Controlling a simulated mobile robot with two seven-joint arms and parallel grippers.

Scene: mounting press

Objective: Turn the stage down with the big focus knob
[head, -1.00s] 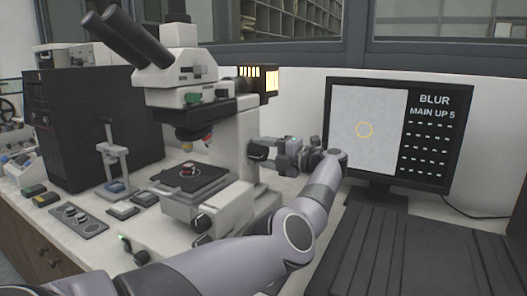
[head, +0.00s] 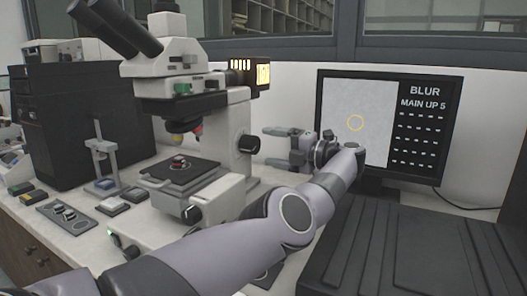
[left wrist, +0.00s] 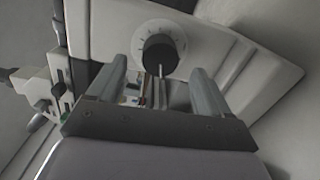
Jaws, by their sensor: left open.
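A microscope (head: 165,75) stands on the bench, with a small sample on its dark stage (head: 197,172). A black round knob (head: 249,144) is on the right side of its column; in the left wrist view the knob (left wrist: 160,50) shows with a pale graduated dial behind it. My left gripper (head: 268,145) is open and empty, just right of the knob and apart from it. In the left wrist view its fingers (left wrist: 160,75) point at the knob with a gap between them. My right gripper is not in view.
Another dark knob (head: 192,214) is low on the microscope base. A black tower (head: 75,115) stands left.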

